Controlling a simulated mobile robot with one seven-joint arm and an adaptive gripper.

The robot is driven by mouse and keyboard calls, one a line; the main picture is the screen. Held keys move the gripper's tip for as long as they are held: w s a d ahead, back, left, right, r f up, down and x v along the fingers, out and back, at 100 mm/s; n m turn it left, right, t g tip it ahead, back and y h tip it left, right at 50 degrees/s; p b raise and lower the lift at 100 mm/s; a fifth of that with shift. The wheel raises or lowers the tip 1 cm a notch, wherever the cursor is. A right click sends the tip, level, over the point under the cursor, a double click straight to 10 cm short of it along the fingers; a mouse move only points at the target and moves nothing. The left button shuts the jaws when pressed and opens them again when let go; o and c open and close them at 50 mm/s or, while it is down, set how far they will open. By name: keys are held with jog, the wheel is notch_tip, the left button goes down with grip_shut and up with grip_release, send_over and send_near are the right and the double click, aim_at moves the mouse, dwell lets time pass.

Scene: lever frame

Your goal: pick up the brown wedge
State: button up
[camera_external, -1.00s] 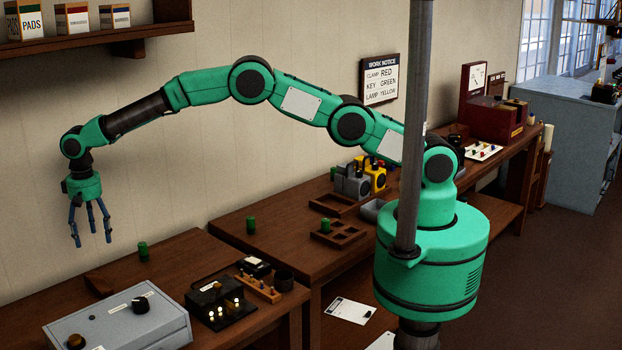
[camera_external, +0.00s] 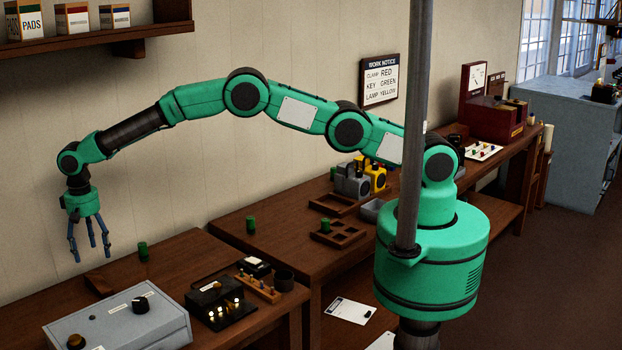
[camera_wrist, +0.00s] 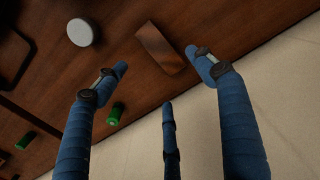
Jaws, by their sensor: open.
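The brown wedge (camera_external: 98,284) lies on the left wooden bench, close to the wall side, partly hidden behind the grey box. In the wrist view the brown wedge (camera_wrist: 160,49) is a reddish-brown block on the dark wood, near the bench edge. My gripper (camera_external: 91,253) hangs above the bench near the wedge, with its blue fingers pointing down. In the wrist view my gripper (camera_wrist: 160,76) has its three fingers spread and empty. The wedge shows between and just beyond two fingertips, not touched as far as I can see.
A green cylinder (camera_external: 143,251) stands right of the wedge; it also shows in the wrist view (camera_wrist: 115,113). A grey box (camera_external: 120,320) with knobs is in front. A pale round disc (camera_wrist: 82,32) lies near the wedge. A black switch unit (camera_external: 220,302) stands farther right.

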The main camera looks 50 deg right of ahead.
aim_at(99, 276)
jog(key=shift+f, duration=2.7)
jog(key=shift+f, duration=2.55)
jog(key=c, duration=1.3)
